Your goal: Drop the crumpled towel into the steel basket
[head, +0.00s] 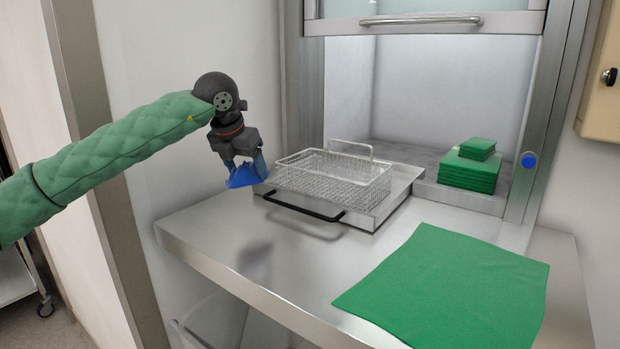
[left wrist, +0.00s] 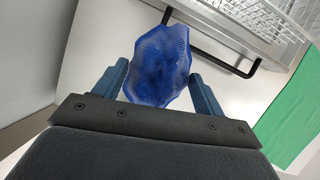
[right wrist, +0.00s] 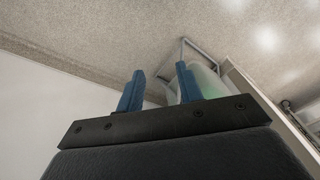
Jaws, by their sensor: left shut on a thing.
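The crumpled towel (head: 243,177) is blue and hangs in my left gripper (head: 243,163), above the left part of the steel counter. In the left wrist view the towel (left wrist: 160,65) sits between the two fingers of the left gripper (left wrist: 162,85). The steel basket (head: 335,176) is a wire-mesh basket with raised handles, just right of the towel in the head view; part of it shows in the left wrist view (left wrist: 265,20). No towel shows in it. My right gripper (right wrist: 158,88) shows only in its own wrist view, with its fingers apart and nothing between them.
The basket stands on a steel tray (head: 385,205) with a black handle (head: 305,208). A green cloth (head: 445,285) lies flat on the counter (head: 230,225) at the right. Folded green cloths (head: 470,170) are stacked inside the pass-through, under a raised door (head: 425,20).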

